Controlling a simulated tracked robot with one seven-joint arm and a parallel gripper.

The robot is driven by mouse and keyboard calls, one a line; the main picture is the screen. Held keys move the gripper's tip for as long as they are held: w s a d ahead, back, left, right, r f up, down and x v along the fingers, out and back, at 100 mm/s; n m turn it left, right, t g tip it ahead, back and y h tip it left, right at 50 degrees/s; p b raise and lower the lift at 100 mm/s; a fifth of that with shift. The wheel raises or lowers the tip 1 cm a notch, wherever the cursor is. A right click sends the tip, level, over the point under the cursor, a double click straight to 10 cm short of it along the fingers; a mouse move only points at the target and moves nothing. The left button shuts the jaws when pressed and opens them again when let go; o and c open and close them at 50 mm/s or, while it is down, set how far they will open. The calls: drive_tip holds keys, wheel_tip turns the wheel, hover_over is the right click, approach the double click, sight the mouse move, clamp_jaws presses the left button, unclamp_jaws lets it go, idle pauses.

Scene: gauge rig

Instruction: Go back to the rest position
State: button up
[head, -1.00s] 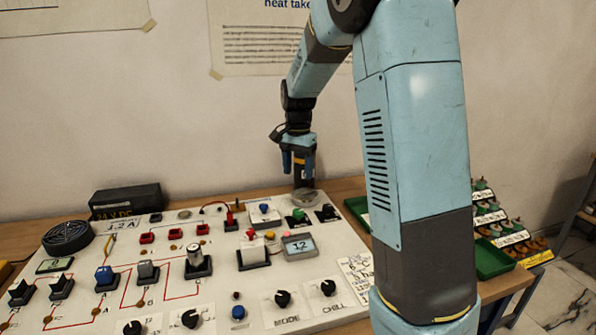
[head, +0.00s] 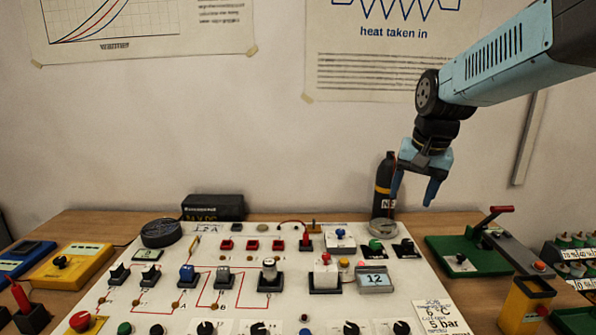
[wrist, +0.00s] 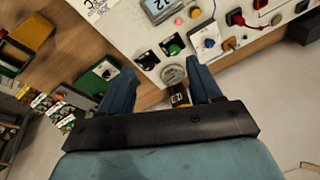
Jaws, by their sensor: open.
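My gripper (head: 414,190) is raised above the back right of the bench, in front of the wall. Its two blue fingers are apart with nothing held between them, as the wrist view (wrist: 158,88) also shows.
The white gauge board (head: 240,303) with switches, knobs and a display reading 12 (head: 375,279) covers the bench middle. A green base with a red-handled lever (head: 490,222) stands at the right. A black box (head: 213,207) sits at the back. Air above the board is clear.

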drive_tip(key=s+n+t, duration=0.2)
drive_tip(key=s+n, duration=0.2)
drive_tip(key=s, duration=1.1)
drive_tip(key=shift+a+t+h, duration=0.2)
drive_tip(key=shift+t+h, duration=0.1)
